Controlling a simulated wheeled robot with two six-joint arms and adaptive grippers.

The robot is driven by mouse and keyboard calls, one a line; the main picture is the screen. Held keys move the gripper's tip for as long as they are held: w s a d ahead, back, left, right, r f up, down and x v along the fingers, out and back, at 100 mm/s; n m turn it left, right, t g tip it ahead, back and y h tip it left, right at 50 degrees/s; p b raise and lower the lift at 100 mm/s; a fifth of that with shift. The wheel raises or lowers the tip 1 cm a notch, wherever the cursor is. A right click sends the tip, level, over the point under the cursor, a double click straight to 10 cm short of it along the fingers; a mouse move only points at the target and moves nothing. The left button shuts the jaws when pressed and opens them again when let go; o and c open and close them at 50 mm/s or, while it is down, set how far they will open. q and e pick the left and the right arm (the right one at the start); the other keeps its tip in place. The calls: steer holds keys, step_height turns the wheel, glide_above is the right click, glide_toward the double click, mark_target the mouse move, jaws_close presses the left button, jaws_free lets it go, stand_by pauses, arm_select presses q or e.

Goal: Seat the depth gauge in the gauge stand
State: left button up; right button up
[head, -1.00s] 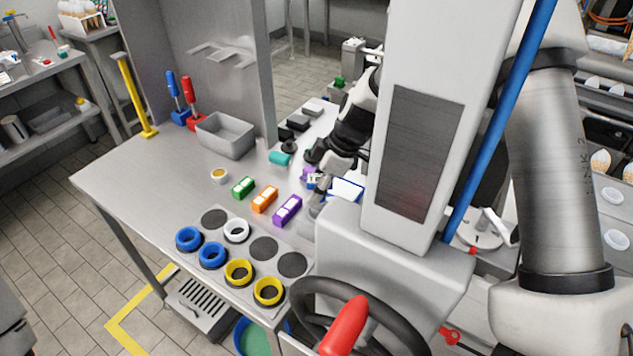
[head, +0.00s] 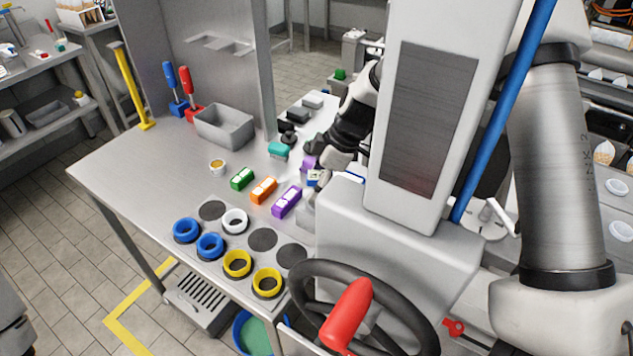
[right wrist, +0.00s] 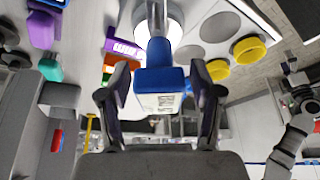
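The depth gauge, with a blue body, white label and metal rod, fills the middle of the right wrist view (right wrist: 160,82). The rod runs up past the picture's top edge. Behind it is a round, pale-topped grey piece (right wrist: 175,22), likely the gauge stand; it shows beside the purple block in the head view (head: 308,212). Whether rod and stand touch, I cannot tell. In the head view my column partly hides this gripper. My left gripper seems small at the wrist view's right (right wrist: 299,92), its fingers unclear.
Purple (head: 287,202), orange (head: 263,190) and green (head: 242,179) blocks stand in a row. A mat (head: 222,228) with coloured rings lies nearer. A grey bin (head: 224,128) and a teal piece (head: 279,149) are further back.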

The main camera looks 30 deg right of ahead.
steer(key=v, duration=1.2)
steer(key=shift+s, duration=0.1)
